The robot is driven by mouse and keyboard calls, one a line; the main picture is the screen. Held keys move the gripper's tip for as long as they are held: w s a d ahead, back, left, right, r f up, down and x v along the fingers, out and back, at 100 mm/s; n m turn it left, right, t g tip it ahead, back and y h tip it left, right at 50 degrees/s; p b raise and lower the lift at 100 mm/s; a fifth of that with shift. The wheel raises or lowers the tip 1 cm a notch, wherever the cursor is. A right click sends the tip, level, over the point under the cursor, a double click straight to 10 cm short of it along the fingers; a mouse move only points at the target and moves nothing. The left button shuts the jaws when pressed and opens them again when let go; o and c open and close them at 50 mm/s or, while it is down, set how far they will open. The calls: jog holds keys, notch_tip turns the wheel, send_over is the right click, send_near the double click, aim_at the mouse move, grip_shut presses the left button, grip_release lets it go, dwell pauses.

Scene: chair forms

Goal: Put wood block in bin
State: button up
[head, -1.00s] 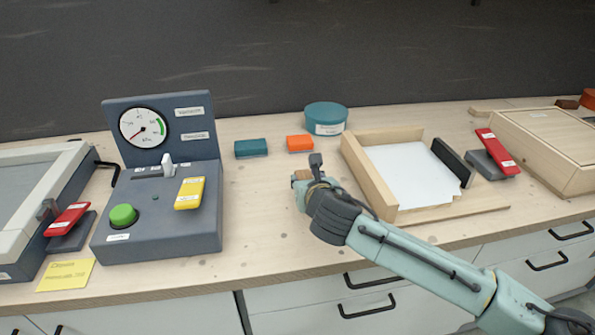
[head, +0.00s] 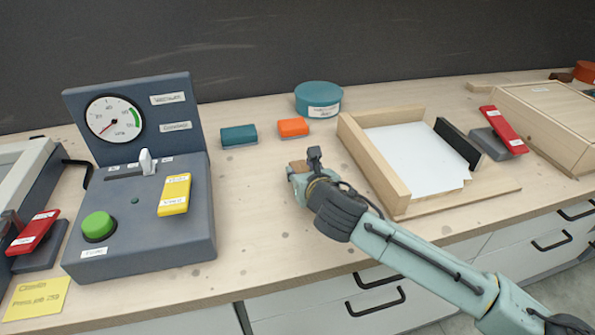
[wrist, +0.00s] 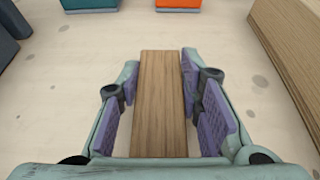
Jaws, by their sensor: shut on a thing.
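My gripper (head: 301,170) is over the light wood bench, between the grey gauge panel and the open wooden tray. In the wrist view my gripper (wrist: 158,85) is shut on the wood block (wrist: 160,105), a long brown-grained piece lying between the two purple finger pads. Only a small part of the wood block (head: 297,163) shows in the head view. I cannot tell whether it touches the bench. Nothing in view is clearly marked as the bin; a round teal container (head: 319,97) with a label stands at the back.
The gauge panel (head: 140,220) stands left. A teal block (head: 239,136) and an orange block (head: 293,127) lie beyond my gripper. The wooden tray (head: 372,165) with white paper is to the right, near a closed wooden box (head: 545,130). Bench between panel and tray is mostly clear.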

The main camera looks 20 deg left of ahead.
jog(key=shift+r, duration=0.1)
jog(key=shift+d, duration=0.1)
jog(key=shift+f, duration=0.25)
jog(key=o, duration=1.2)
jog(key=shift+r, duration=0.1)
